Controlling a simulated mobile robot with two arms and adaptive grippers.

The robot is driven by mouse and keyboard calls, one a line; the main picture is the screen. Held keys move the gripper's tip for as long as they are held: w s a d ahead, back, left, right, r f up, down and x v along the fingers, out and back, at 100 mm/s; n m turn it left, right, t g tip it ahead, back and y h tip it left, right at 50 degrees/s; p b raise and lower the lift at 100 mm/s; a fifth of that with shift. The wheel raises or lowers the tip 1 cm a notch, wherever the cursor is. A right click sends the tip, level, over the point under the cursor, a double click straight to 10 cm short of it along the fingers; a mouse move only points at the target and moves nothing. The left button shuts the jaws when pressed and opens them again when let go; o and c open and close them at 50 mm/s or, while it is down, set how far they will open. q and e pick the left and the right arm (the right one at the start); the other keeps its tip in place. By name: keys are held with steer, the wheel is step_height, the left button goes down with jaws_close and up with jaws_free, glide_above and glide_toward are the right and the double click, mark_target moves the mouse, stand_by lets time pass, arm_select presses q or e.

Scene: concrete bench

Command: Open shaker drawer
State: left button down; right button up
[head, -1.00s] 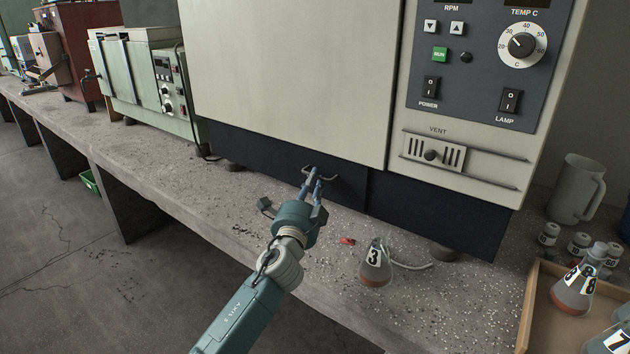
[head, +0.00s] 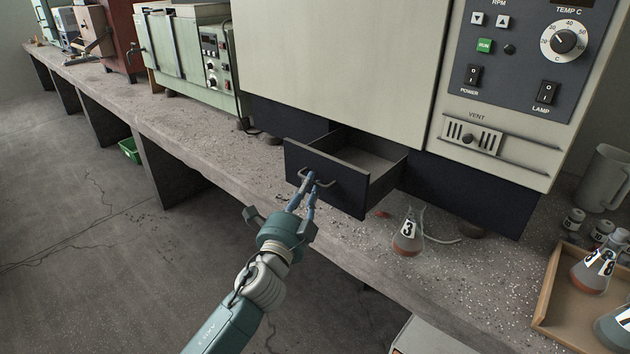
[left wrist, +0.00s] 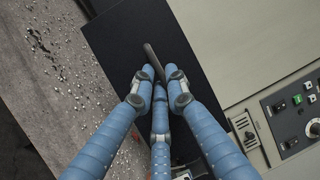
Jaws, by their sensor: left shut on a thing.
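The shaker drawer (head: 328,180) is a dark box at the base of the large cream shaker (head: 335,70). It stands well out of its slot, and its inside looks empty. My left gripper (head: 308,185) is shut on the bow handle (head: 322,181) at the middle of the drawer front. In the left wrist view, the blue fingers (left wrist: 158,85) close around the dark handle (left wrist: 153,60) against the black drawer front. My right gripper is not in view.
A wooden tray (head: 545,300) with flasks is at the right. The bench edge runs under the drawer front.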

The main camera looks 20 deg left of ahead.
arm_select(q)
steer(key=shift+f, duration=0.25)
steer(key=c, duration=1.9)
jaws_free()
steer(key=shift+s, duration=0.1)
steer(key=shift+o, duration=0.9)
steer(key=shift+s+a+r, duration=0.15)
steer(key=shift+s+r, duration=0.05)
steer(key=shift+s, duration=0.05)
steer(key=shift+w, duration=0.1)
steer(key=s+f, duration=0.2)
steer(key=s, duration=1)
steer(key=shift+d, duration=0.3)
